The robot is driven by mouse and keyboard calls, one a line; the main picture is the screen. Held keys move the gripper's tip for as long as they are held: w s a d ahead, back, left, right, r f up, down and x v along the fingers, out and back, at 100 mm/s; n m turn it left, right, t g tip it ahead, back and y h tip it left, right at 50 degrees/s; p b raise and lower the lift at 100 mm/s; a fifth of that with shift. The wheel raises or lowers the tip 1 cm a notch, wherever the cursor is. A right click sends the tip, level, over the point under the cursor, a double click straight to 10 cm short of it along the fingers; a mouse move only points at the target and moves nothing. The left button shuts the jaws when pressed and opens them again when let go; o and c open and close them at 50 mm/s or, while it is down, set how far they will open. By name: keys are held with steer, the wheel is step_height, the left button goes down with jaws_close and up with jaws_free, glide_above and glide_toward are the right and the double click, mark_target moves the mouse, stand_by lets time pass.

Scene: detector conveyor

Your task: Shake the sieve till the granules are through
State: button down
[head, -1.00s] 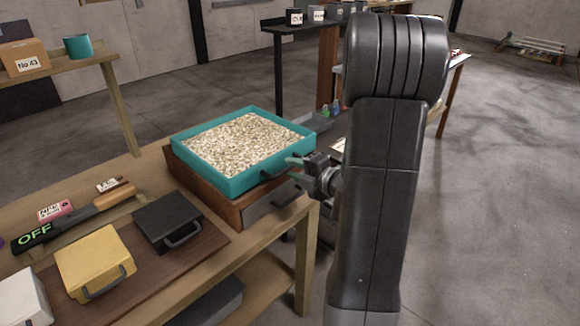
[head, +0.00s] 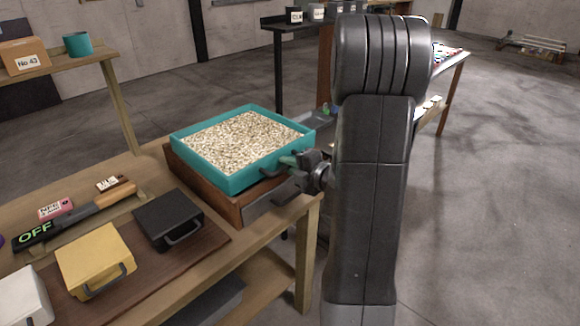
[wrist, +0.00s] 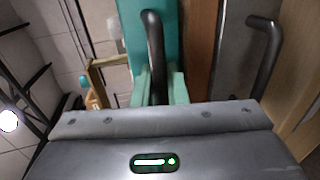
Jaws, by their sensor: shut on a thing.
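The sieve is a square teal tray (head: 235,181) full of pale granules (head: 243,140). It sits level on a brown wooden box (head: 210,195). A dark bar handle (wrist: 152,40) stands out from the sieve's near right side. My gripper (head: 287,161) is at this handle. In the wrist view its two pale teal fingers (wrist: 160,86) are closed on the handle, one on each side. The sieve's teal wall (wrist: 133,20) shows behind them. The head view partly hides the handle behind my gripper. The sieve's bottom is hidden.
The box's grey drawer front (head: 268,204) has its own dark handle, close by in the wrist view (wrist: 263,50). A black case (head: 168,217), a yellow case (head: 93,262) and an OFF-marked bar (head: 35,236) lie on the bench to the left. Open floor lies right.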

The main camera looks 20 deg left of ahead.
mark_target(275, 157)
steer(key=b+x, duration=0.2)
steer(key=x, duration=0.1)
steer(key=r+b+x, duration=0.1)
steer(key=x, duration=0.1)
steer(key=shift+w+a+f+b, duration=0.1)
steer(key=shift+a+f+b, duration=0.05)
steer(key=shift+a+b, duration=0.2)
steer(key=shift+r, duration=0.2)
steer(key=c, duration=1.6)
jaws_free()
steer(key=shift+w+a, duration=0.1)
steer(key=shift+a, duration=0.05)
steer(key=shift+o, duration=0.2)
steer(key=v, duration=1.4)
steer(key=shift+f, duration=0.1)
